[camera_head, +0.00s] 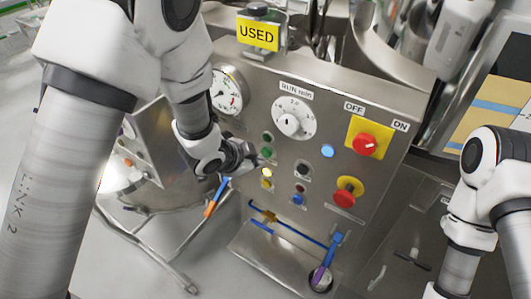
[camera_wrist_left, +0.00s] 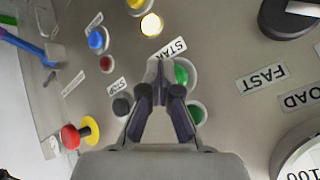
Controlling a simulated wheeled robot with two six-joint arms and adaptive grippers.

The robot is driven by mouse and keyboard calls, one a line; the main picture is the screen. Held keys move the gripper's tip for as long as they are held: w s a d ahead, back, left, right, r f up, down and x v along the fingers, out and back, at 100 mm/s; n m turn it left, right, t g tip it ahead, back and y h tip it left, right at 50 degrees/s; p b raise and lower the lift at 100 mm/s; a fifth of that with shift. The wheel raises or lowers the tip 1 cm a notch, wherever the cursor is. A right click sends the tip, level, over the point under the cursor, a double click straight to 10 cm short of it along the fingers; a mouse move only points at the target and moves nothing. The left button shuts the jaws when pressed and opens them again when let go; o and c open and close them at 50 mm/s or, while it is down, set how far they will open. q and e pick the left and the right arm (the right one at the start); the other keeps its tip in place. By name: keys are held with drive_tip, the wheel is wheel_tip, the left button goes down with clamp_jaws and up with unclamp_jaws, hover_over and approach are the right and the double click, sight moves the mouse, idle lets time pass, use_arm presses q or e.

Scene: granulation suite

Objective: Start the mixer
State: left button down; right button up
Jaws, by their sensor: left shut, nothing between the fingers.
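The mixer's steel control panel (camera_head: 315,110) fills the middle of the head view. My left gripper (camera_head: 250,157) is shut and empty, with its tips close to the panel's left button column. In the left wrist view its tips (camera_wrist_left: 160,68) are beside a green button (camera_wrist_left: 183,74), just below the START label (camera_wrist_left: 172,48). The right finger partly covers that button; I cannot tell whether they touch. A second green button (camera_wrist_left: 196,113) sits below it. A black button (camera_wrist_left: 122,105) under the STOP label (camera_wrist_left: 117,87) is to the left. My right gripper is out of view.
A red switch on a yellow plate (camera_head: 366,144) and a red mushroom button (camera_head: 344,197) are on the panel's right. A blue lamp (camera_head: 327,151) and a yellow lamp (camera_head: 266,171) are lit. A dial (camera_head: 289,124), gauge (camera_head: 227,90) and USED sign (camera_head: 258,33) are nearby.

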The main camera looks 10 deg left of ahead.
use_arm(q)
drive_tip(key=shift+w, duration=0.1)
idle(0.7)
drive_tip(key=shift+w+d, duration=0.15)
drive_tip(key=shift+w, duration=0.15)
